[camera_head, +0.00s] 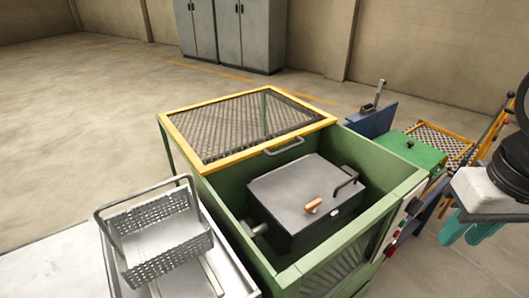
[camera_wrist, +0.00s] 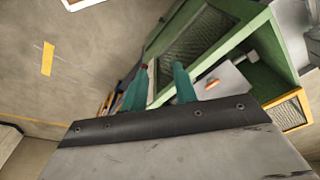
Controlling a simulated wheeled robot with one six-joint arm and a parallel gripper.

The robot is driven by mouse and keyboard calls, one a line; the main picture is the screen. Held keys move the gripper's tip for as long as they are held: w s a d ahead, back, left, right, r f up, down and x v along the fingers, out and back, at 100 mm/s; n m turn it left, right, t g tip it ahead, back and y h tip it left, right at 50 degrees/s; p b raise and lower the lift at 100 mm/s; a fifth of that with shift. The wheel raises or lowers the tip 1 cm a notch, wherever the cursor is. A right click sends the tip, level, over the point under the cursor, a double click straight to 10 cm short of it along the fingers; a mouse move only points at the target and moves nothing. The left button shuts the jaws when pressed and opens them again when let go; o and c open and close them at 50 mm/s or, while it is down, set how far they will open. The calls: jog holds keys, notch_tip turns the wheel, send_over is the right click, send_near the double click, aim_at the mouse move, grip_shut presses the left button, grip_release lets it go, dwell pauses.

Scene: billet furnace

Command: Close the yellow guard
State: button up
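The yellow guard (camera_head: 240,122) is a mesh panel in a yellow frame with a grey bar handle (camera_head: 284,146) on its near edge. It lies flat across the far part of the green furnace housing (camera_head: 345,240). The near part of the housing is uncovered, showing a dark grey box with an orange-handled lever. The guard's yellow frame and mesh also show at the right of the wrist view (camera_wrist: 290,110). My gripper (camera_head: 463,236), with teal fingers, is right of the housing, away from the guard. Its fingers are apart and empty in the wrist view (camera_wrist: 161,70).
A perforated metal basket (camera_head: 160,235) stands on a pale bench at the left. A blue plate with a clamp (camera_head: 372,118), a green box (camera_head: 410,150) and an orange-framed rack (camera_head: 440,140) are behind the housing at the right. Floor at the upper left is clear.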

jog(key=shift+a+f, duration=0.1)
grip_shut()
jog(key=w+a+f+n+t+y, duration=0.15)
jog(key=w+a, duration=0.45)
jog(key=w, duration=0.9)
jog(key=w+a+f+n, duration=0.25)
jog(key=w+a, duration=0.45)
jog(key=w, duration=0.8)
jog(key=w+a+f+n+y, duration=0.1)
jog(key=w+a+f+n, duration=0.35)
jog(key=w, duration=1.05)
jog(key=w+a+f, duration=0.3)
jog(key=f, duration=0.3)
jog(key=shift+a+f+m, duration=0.3)
jog(key=shift+f+m, duration=0.1)
jog(key=shift+m, duration=0.05)
